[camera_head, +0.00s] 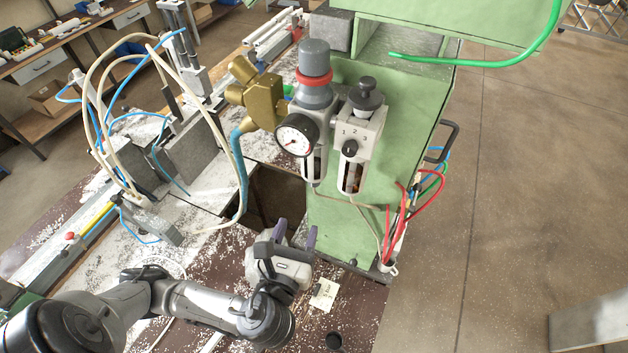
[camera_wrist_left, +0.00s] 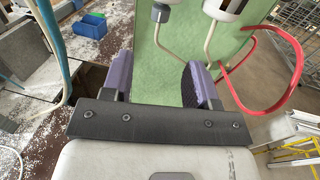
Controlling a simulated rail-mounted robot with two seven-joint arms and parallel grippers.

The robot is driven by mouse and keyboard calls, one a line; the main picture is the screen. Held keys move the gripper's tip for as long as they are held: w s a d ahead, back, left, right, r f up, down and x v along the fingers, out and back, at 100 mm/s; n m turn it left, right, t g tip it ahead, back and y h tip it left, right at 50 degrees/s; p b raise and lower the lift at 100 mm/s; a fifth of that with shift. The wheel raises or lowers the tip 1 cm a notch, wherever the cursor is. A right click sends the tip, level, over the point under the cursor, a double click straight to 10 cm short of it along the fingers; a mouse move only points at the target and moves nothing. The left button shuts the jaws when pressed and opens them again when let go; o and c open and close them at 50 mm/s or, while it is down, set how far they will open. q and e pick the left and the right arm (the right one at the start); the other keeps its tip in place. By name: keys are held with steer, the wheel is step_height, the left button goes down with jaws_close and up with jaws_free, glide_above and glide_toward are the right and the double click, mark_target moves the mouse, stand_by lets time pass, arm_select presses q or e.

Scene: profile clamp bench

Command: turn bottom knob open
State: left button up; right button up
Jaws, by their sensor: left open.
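The air service unit is on the green machine panel (camera_head: 345,235). It has a grey top knob (camera_head: 315,60) with a red ring, a black top knob (camera_head: 367,90) and a small black front knob (camera_head: 350,148). Two bowls hang below, a left bowl (camera_head: 314,168) and a right bowl (camera_head: 351,178); the right bowl's lower end also shows in the left wrist view (camera_wrist_left: 222,8). I cannot tell which part is the bottom knob. My left gripper (camera_head: 296,234) is open and empty, below the bowls and apart from them. The wrist view shows its purple fingers (camera_wrist_left: 160,75) spread before the green panel. My right gripper is not in view.
A pressure gauge (camera_head: 296,136) and a brass valve (camera_head: 255,93) sit left of the bowls. Thin tubes run down from the bowls. Red hoses (camera_head: 424,195) loop at the panel's right edge. A blue hose (camera_head: 240,170) hangs left. Open floor (camera_head: 540,150) lies right.

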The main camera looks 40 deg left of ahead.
mark_target(312, 186)
arm_select(q)
steer(key=p+x, duration=0.1)
steer(key=x, duration=1)
steer(key=shift+r, duration=0.1)
steer(key=shift+x, duration=0.95)
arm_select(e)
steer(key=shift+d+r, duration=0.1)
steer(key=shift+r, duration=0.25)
arm_select(q)
steer(key=c, duration=0.9)
